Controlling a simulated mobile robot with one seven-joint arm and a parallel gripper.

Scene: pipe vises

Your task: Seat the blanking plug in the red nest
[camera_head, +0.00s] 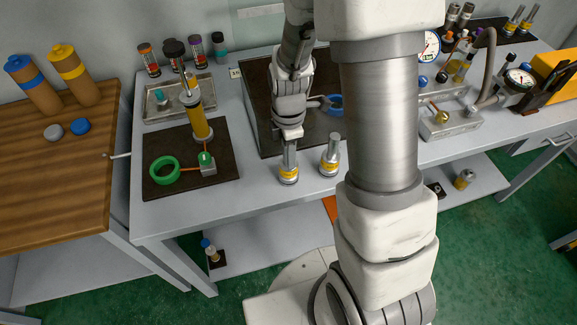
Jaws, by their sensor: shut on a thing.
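My gripper (290,138) points down over the front edge of the grey bench. It is shut on the top of a silver cylindrical piece with a yellow band (289,174), which stands upright or hangs just at the bench top; I cannot tell which. A similar silver piece with a yellow band (329,158) stands upright just to its right, apart from the gripper. I cannot tell for sure which is the blanking plug. I make out no red nest; my arm hides part of the bench. A blue ring (333,104) shows behind my gripper, partly hidden.
A green ring (164,170) and a yellow-bodied upright tool (196,118) are on a dark mat (160,189) at left. A metal tray (158,112) lies behind. A wooden table (50,190) stands left. Gauges and fittings (450,122) crowd the right. Bare bench shows left of the held piece.

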